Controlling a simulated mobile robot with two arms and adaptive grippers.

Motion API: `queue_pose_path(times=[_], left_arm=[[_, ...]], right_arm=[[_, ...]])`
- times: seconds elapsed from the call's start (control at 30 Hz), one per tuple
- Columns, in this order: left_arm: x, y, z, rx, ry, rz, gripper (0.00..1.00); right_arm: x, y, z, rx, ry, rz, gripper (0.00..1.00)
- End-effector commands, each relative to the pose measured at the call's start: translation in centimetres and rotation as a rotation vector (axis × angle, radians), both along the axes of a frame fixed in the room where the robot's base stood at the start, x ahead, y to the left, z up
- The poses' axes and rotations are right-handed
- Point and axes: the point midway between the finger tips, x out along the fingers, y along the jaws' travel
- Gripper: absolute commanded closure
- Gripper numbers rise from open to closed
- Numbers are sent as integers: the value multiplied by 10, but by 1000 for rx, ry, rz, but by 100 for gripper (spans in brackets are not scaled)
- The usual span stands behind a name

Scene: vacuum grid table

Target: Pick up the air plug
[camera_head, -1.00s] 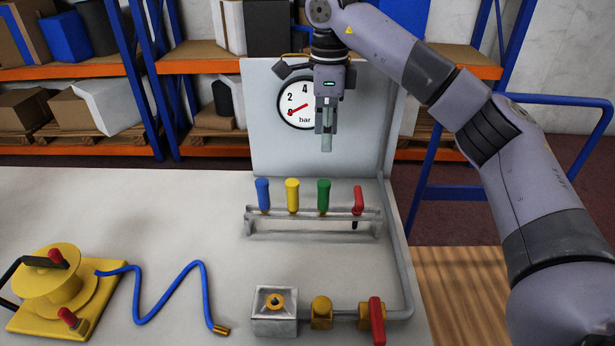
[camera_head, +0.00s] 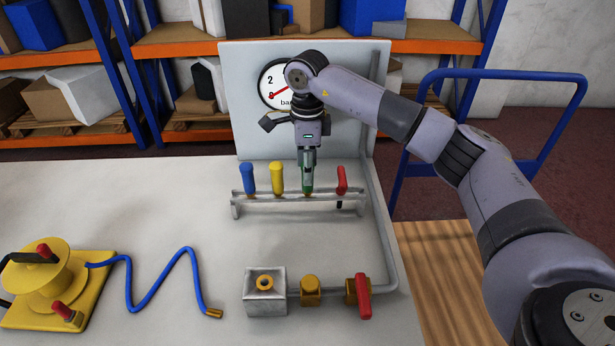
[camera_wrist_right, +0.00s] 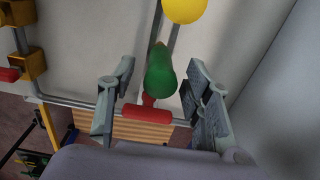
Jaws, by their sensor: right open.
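A plug with a green handle (camera_head: 307,188) stands upright in a metal rack (camera_head: 262,203). My right gripper (camera_head: 307,176) is directly above it, pointing down, with its fingers around the handle's upper part. In the right wrist view the green handle (camera_wrist_right: 160,75) lies between the open fingers, with gaps on both sides. A blue-handled plug (camera_head: 249,178) and a yellow-handled plug (camera_head: 277,178) stand to its left. A red-handled piece (camera_head: 342,180) stands to its right. Which one is the air plug is not marked. My left gripper is not seen.
A panel with a pressure gauge (camera_head: 272,84) rises behind the rack. In front are a metal block with a brass port (camera_head: 264,283), pipework and a red valve handle (camera_head: 363,295). A blue hose (camera_head: 150,285) runs from a yellow reel (camera_head: 40,277) at the left.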

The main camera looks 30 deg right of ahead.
Motion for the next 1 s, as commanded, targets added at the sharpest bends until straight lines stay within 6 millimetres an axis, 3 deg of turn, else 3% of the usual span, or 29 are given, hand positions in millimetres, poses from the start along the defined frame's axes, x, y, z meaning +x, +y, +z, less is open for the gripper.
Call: queue_pose_path(times=[0.03,0.2,0.5,1.0], left_arm=[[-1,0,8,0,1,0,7],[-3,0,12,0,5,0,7],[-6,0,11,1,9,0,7],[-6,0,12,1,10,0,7]], right_arm=[[-1,-1,-6,-1,6,-1,54],[-1,-1,-29,0,4,-1,54],[0,0,-34,0,0,-1,55],[0,0,-34,0,0,-1,88]])
